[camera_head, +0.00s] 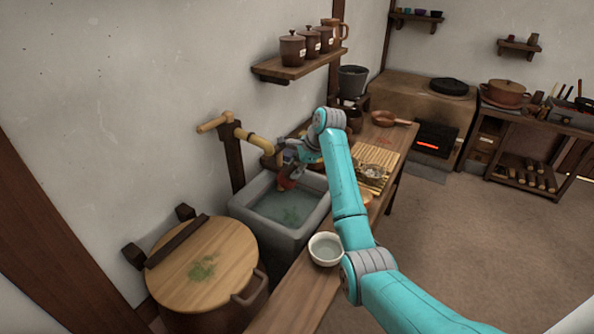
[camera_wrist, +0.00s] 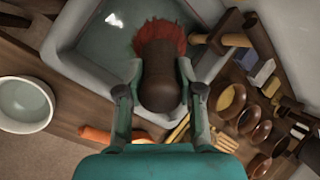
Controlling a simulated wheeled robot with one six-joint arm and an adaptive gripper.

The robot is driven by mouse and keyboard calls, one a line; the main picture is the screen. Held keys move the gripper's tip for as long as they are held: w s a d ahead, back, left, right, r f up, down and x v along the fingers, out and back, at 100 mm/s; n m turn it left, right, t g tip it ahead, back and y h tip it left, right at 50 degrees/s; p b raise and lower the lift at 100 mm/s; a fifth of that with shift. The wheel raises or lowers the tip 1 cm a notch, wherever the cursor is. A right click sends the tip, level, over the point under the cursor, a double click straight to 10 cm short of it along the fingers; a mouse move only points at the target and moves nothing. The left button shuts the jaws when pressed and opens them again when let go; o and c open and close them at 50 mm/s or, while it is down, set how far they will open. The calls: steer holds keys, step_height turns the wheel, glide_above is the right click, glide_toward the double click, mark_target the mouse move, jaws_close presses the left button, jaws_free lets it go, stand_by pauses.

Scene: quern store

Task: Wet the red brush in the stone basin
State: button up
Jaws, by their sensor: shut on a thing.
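My gripper (camera_wrist: 158,90) is shut on the dark handle of the red brush (camera_wrist: 161,38). In the wrist view the red bristles point away from the gripper, over the stone basin (camera_wrist: 75,28). In the head view the brush (camera_head: 287,183) shows small at the far end of the basin (camera_head: 247,218), below the bamboo spout (camera_head: 262,144). I cannot tell whether the bristles touch the water.
A white bowl (camera_head: 325,249) of water stands on the wooden counter (camera_head: 294,305) beside the basin. A lidded wooden tub (camera_head: 203,265) stands in front of the basin. A shelf (camera_head: 299,66) with brown jars hangs above.

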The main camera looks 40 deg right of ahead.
steer(key=shift+d+f, duration=0.1)
steer(key=shift+f, duration=0.6)
step_height(320, 180, down, 13)
stand_by(0.7)
steer(key=shift+r, duration=0.1)
steer(key=shift+r, duration=0.1)
stand_by(0.4)
steer(key=shift+r, duration=6.1)
steer(key=shift+r, duration=0.1)
steer(key=shift+r, duration=1.9)
